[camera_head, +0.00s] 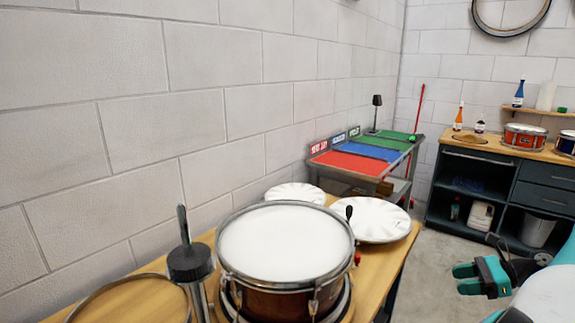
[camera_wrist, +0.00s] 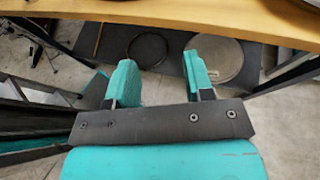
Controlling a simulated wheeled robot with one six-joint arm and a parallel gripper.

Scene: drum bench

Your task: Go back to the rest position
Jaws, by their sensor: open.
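My gripper (camera_head: 482,277) shows at the lower right of the head view, with teal fingers, off to the right of the wooden bench. In the wrist view my gripper (camera_wrist: 161,82) has its two teal fingers apart with nothing between them. Beyond the fingers are the bench edge and the floor. A drum (camera_head: 285,243) with a white head and brown shell stands on the wooden bench (camera_head: 385,268). My gripper is apart from the drum and the bench.
White discs (camera_head: 372,219) lie behind the drum, and a dark-topped metal post (camera_head: 190,265) stands left of it. A table with red, blue and green areas (camera_head: 345,163) is farther back. A dark cabinet (camera_head: 470,187) stands at the back right. Bare floor (camera_head: 428,240) lies between.

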